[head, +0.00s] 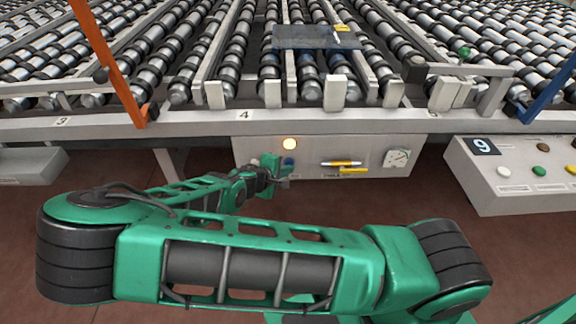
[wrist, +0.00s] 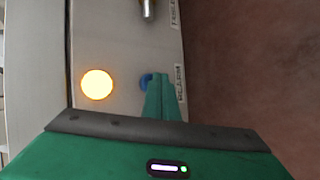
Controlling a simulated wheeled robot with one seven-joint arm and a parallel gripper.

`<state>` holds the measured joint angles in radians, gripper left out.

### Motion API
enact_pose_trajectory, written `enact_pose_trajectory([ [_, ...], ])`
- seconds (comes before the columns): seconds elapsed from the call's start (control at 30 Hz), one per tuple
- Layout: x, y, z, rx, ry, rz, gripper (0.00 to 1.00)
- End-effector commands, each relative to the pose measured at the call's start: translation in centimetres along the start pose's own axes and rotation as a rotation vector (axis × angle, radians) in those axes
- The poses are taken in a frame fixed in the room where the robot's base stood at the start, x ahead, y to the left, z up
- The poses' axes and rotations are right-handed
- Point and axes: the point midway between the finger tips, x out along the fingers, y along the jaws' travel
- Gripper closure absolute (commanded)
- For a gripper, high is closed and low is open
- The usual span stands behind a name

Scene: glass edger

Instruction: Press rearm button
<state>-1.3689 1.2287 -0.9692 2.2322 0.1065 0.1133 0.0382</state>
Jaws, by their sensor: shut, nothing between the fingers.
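The rearm button is a round blue button (wrist: 145,80) on the grey panel (wrist: 115,35), beside a printed label (wrist: 181,82) that seems to read REARM. It also shows in the head view (head: 289,161) on the front of the panel below the conveyor. My gripper (wrist: 160,78) is shut and empty, its fingertips right at the blue button and covering part of it. In the head view my gripper (head: 278,170) is at the panel's left part. I cannot tell whether the fingertips touch the button.
A lit yellow-white lamp (wrist: 97,84) is beside the button. The panel also has a yellow-handled switch (head: 341,163) and a gauge (head: 397,158). A control box (head: 510,180) with several buttons stands at right. The roller conveyor (head: 240,50) is above.

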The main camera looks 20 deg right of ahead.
Motion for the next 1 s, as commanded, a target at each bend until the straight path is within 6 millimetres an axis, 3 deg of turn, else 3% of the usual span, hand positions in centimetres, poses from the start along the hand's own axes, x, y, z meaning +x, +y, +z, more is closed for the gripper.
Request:
enact_pose_trajectory([
  [1.0,0.46,0.52,-0.40,0.000,0.001,0.001,1.00],
])
